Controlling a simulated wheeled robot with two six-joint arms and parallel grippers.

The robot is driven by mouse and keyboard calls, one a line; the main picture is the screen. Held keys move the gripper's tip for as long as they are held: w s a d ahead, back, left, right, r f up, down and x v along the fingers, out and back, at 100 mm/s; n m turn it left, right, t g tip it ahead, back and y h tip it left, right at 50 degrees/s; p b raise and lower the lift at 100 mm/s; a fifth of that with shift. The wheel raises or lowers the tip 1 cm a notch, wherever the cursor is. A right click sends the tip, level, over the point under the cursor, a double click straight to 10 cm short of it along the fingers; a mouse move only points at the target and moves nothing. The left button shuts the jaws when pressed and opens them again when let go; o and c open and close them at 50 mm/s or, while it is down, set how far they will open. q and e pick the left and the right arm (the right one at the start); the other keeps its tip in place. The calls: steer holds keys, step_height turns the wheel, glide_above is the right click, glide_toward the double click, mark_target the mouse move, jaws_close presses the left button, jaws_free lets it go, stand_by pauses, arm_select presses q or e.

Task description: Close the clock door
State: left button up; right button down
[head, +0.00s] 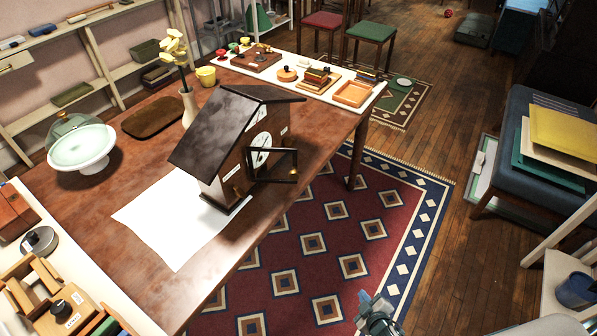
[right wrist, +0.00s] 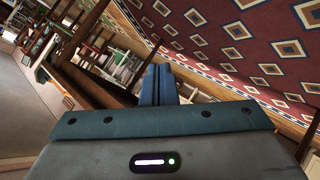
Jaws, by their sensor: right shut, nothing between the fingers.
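The clock (head: 222,181) is a dark wooden house shape with a pitched roof. It stands upright on the table, on or beside a white sheet. Its white dial (head: 261,150) faces right. The clock door (head: 285,152), a small dark-framed pane, stands open, sticking out from the front below and beside the dial. My right gripper (head: 372,302) is low at the bottom of the head view, over the rug, well apart from the door. Its blue fingers (right wrist: 159,85) are together and empty in the right wrist view. My left gripper is not in view.
The wooden table (head: 120,187) carries a cake stand (head: 82,148), a vase (head: 189,105) and a brown tray (head: 152,117) behind the clock. A white runner with small items lies at the far end. The patterned rug (head: 335,255) beside the table is clear. A blue bench (head: 515,135) stands right.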

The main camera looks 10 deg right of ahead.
steer(key=w+a+r+n+t+y+p, duration=0.2)
steer(key=w+a+r+n, duration=0.1)
steer(key=r, duration=0.7)
steer(key=w+a+r+n+t+y+p, duration=0.1)
steer(key=w+a+r+n+t+y, duration=0.2)
steer(key=r, duration=0.6)
steer(key=n+y+p, duration=0.3)
steer(key=n+y, duration=0.1)
steer(key=n, duration=0.5)
glide_toward(291, 177)
steer(key=s+d, duration=0.1)
steer(key=s, duration=0.6)
steer(key=shift+g, duration=0.4)
steer(key=p+x, duration=0.1)
steer(key=x, duration=0.3)
steer(key=w+d+p+x, duration=0.1)
steer(key=x, duration=0.3)
steer(key=d+p+x, duration=0.1)
steer(key=x, duration=0.3)
steer(key=shift+w+d+r, duration=0.15)
steer(key=shift+w+r, duration=0.1)
steer(key=shift+w, duration=0.1)
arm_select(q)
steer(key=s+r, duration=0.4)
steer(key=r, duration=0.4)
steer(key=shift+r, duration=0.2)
